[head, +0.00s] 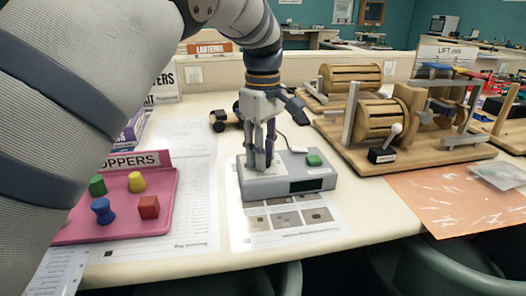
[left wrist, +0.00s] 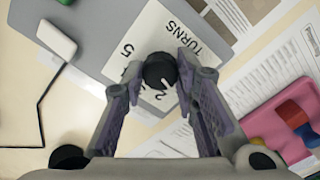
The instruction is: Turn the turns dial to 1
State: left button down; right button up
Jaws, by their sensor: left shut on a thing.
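The turns dial is a round black knob (left wrist: 160,72) on a white label reading TURNS in the left wrist view, with digits such as 5 and 2 partly visible around it. It sits on top of a grey box (head: 310,183) with a green button (head: 314,160) and a dark display (head: 308,185). My left gripper (head: 260,165) points down at the box from above and is shut on the dial, with a finger on each side. A pale pointer mark shows on the knob; which digit it points to I cannot tell. My right gripper is not in view.
A pink tray (head: 165,205) labelled "...OPPERS" with coloured pieces stands at the left. A wooden drum machine (head: 440,155) stands at the right, near an orange sheet (head: 450,205). Printed sheets (head: 290,232) lie under and before the box. A small wheeled thing (head: 218,120) is behind it.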

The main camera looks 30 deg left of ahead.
pick_arm(q)
jog(key=shift+n, duration=0.6)
jog(key=c, duration=1.2)
grip_release()
jog(key=shift+c, duration=0.2)
notch_tip(320, 180, up, 12)
